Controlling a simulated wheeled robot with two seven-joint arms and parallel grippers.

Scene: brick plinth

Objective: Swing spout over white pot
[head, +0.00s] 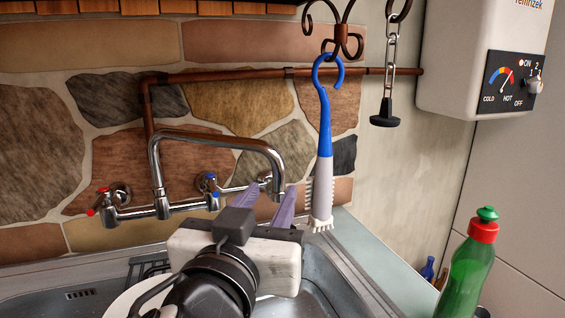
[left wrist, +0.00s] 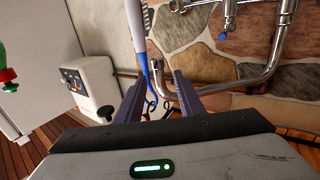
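The chrome spout (head: 222,139) rises from the wall tap and arches right, its outlet end pointing down over the sink. My left gripper (head: 266,200) is open, its two purple fingers pointing up toward the spout's outlet end. In the left wrist view, which is upside down, the spout (left wrist: 235,86) reaches in from the right and its end shows between the tips of the open fingers. I cannot tell whether they touch it. A white rounded rim (head: 122,304), perhaps the white pot, shows in the sink, mostly hidden by my left arm. My right gripper is out of view.
A blue-and-white brush (head: 323,150) hangs from a hook just right of my gripper. A black plug (head: 385,117) hangs on a chain. A green bottle (head: 465,270) stands at right. Red (head: 102,191) and blue (head: 208,184) tap handles flank the spout base.

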